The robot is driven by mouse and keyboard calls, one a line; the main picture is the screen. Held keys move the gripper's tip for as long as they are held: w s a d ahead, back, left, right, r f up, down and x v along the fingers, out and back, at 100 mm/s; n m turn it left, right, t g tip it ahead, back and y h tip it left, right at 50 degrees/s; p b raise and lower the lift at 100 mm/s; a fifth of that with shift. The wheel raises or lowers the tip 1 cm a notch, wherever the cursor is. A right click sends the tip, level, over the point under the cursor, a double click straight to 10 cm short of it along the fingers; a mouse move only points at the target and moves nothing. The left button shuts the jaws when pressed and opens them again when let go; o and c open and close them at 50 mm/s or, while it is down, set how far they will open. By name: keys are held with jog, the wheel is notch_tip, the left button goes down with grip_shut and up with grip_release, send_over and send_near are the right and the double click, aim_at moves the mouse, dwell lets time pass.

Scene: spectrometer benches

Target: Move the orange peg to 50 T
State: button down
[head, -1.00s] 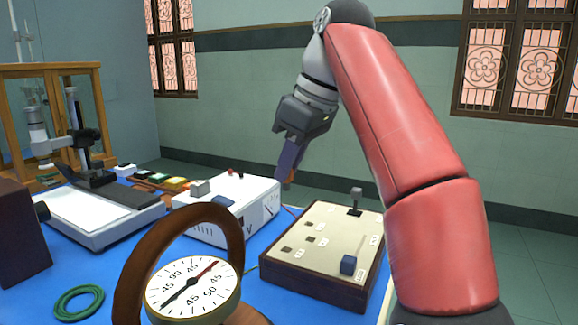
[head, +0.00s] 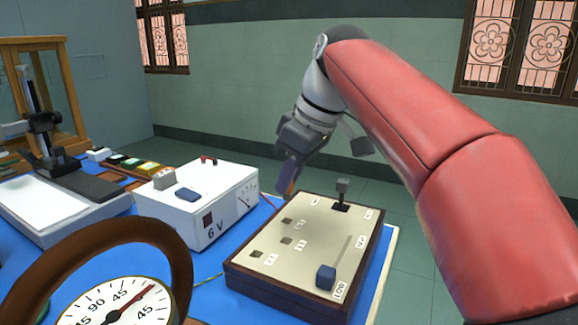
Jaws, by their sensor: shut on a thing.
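My gripper (head: 288,178) hangs from the arm above the far left edge of the control box (head: 290,292). It is shut, and a small sliver of orange (head: 292,189) shows at its fingertips, which looks like the orange peg. Most of the peg is hidden by the fingers. The control box has a cream top with several dark square holes, such as one at the left (head: 257,254) and one farther back (head: 288,221). Small white labels stand beside the holes; their print is too small to tell which one reads 50 T.
A blue slider knob (head: 326,277) sits at the box's near right, by a LOW label. A white 6 V supply (head: 205,215) is to the left. A round dial (head: 118,305) in a brown ring is at the near left.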

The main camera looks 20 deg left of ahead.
jog(key=shift+f, duration=0.55)
jog(key=shift+f+b, duration=1.85)
jog(key=shift+f, duration=0.35)
jog(key=c, duration=1.3)
grip_release()
jog(key=shift+o, duration=0.2)
jog(key=p+v, duration=0.2)
jog(key=v, duration=0.5)
jog(key=shift+d+r, duration=0.2)
jog(key=shift+r, duration=0.15)
